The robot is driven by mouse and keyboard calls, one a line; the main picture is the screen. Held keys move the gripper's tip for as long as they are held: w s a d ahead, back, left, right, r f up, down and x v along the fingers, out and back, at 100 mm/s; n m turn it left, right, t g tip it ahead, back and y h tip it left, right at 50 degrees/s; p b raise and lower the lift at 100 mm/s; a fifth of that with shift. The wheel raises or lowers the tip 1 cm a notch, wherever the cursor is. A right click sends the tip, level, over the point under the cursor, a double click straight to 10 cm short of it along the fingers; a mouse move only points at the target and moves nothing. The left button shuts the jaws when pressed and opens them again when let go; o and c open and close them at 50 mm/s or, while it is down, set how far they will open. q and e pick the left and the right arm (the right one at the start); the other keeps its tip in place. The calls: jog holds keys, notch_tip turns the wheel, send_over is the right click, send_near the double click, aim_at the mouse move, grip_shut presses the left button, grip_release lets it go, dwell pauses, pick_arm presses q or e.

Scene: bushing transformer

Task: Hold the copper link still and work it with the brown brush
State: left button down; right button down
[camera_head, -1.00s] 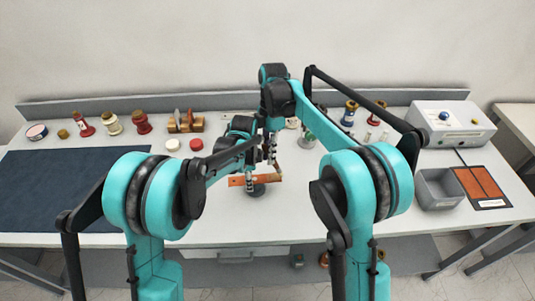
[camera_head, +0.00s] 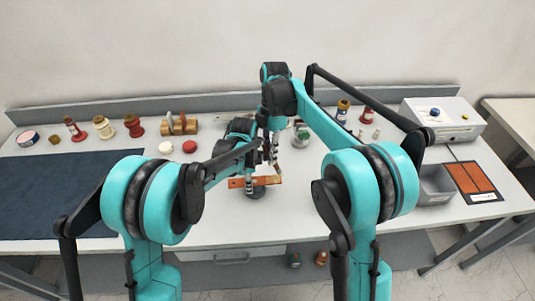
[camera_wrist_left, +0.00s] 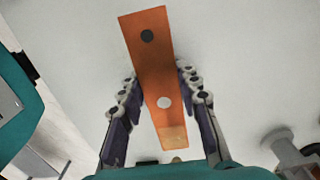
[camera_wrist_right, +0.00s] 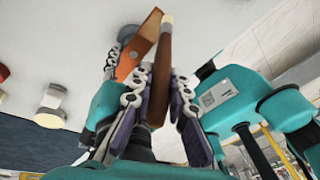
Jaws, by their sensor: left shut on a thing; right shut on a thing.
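The copper link (camera_head: 265,182) is a flat orange bar above the table's middle. In the left wrist view the link (camera_wrist_left: 154,75) has a dark hole, a pale hole and a lighter patch at its lower end. My left gripper (camera_head: 249,185) is shut on it, fingers on both sides. My right gripper (camera_head: 272,157) is shut on the brown brush (camera_wrist_right: 161,80), just above the link's right part. In the right wrist view the brush's pale tip points up beside the link (camera_wrist_right: 142,48); whether they touch I cannot tell.
A dark round base (camera_head: 256,192) stands under the link. Spools (camera_head: 133,125), a wooden rack (camera_head: 180,124) and white and red discs (camera_head: 190,146) stand to the left and behind. A grey bin (camera_head: 436,184) and a white box (camera_head: 445,118) stand right. The blue mat (camera_head: 60,190) is clear.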

jog(key=shift+r, duration=0.25)
jog(key=shift+s+v, duration=0.2)
jog(key=shift+v, duration=0.65)
jog(key=shift+s+v, duration=0.2)
jog(key=shift+v, duration=0.7)
jog(key=shift+s+v, duration=0.15)
jog(key=shift+v, duration=0.7)
jog(key=shift+r, duration=0.15)
jog(key=shift+r, duration=1.5)
jog(key=shift+f, duration=0.2)
jog(key=shift+d+f, duration=0.15)
jog(key=shift+f, duration=1.2)
